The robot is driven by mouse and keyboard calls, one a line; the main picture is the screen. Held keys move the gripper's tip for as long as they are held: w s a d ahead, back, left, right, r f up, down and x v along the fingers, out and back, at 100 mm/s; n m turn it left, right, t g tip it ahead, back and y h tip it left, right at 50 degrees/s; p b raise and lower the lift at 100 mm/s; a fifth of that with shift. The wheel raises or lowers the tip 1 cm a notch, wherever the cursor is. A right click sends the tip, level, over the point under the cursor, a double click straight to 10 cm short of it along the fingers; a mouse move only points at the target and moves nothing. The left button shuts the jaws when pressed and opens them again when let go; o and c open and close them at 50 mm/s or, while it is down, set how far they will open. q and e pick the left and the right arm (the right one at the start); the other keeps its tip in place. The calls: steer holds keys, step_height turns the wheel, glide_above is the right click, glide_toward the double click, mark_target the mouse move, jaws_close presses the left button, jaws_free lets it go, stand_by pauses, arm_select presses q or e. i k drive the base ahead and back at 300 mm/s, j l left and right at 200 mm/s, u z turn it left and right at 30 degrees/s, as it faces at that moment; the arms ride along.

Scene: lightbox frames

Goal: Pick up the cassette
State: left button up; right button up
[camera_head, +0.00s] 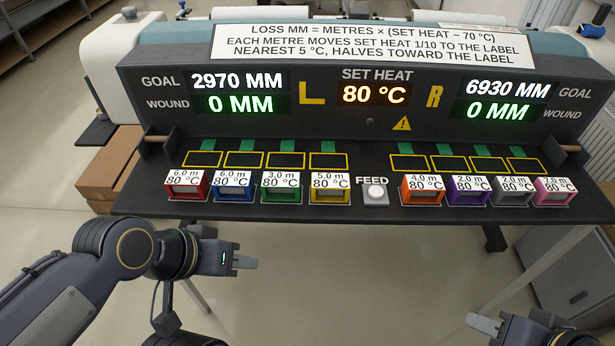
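Several coloured cassettes stand in a row along the machine's front ledge, each labelled 80 °C. On the left are red (186,190), blue (233,193), green (281,194) and yellow (330,194), marked 6.0, 6.0, 3.0 and 5.0 m. On the right are orange (422,195), purple (468,196), grey (513,196) and pink (555,197); orange reads 4.0 m, purple and grey 2.0 m, and pink's figure is unclear. My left gripper (246,262) is below and in front of the ledge, apart from the cassettes. My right gripper (482,323) is low at right, partly cut off. Neither finger gap is clear.
A FEED button (375,193) sits between the cassette groups. Empty yellow-outlined slots (287,160) lie behind them. The display panel (355,95) shows goals 2970 and 6930 MM, both wound 0 MM, set heat 80 °C. Cardboard boxes (108,170) stand left; a grey cabinet (575,280) stands right.

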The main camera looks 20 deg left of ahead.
mark_target(279, 186)
steer(key=z, duration=0.4)
steer(key=j+z, duration=0.15)
steer(key=z, duration=0.7)
steer(key=j+z, duration=0.15)
steer(key=z, duration=0.25)
steer(key=k+j, duration=0.2)
steer(key=j, duration=0.15)
steer(key=k+j, duration=0.2)
steer(key=j, duration=0.15)
steer(key=k+j+z, duration=0.1)
steer(key=j, duration=0.3)
steer(key=k+j, duration=0.3)
